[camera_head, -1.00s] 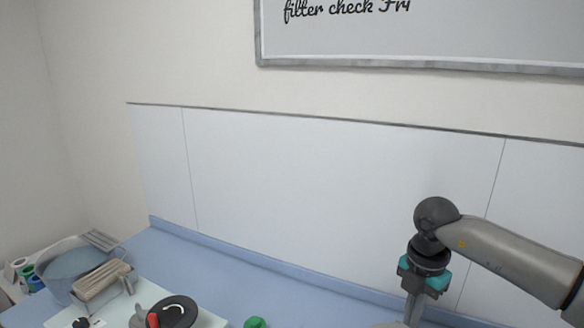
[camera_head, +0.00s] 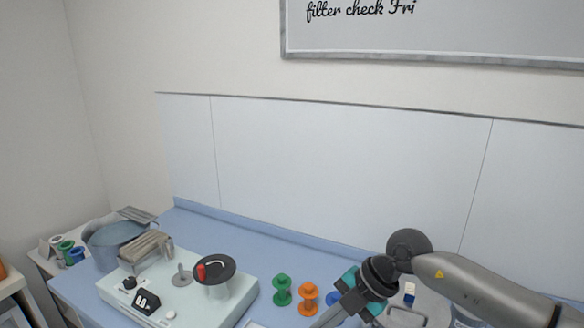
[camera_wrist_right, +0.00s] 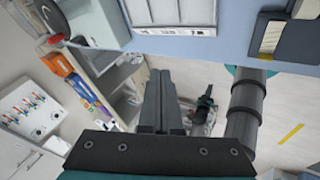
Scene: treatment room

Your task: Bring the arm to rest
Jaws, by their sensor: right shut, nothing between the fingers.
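My right arm comes in from the right in the head view. Its gripper (camera_head: 326,318) points down and left above the blue counter, its fingertips close to the bottom edge of the picture. In the right wrist view the two dark fingers (camera_wrist_right: 161,84) lie together, shut with nothing between them.
On the blue counter (camera_head: 240,238) stand a machine with a black-topped knob (camera_head: 215,267), a grey tub (camera_head: 112,245), a green spool (camera_head: 282,290) and an orange spool (camera_head: 308,298). A round grey container (camera_head: 432,306) is under the right arm.

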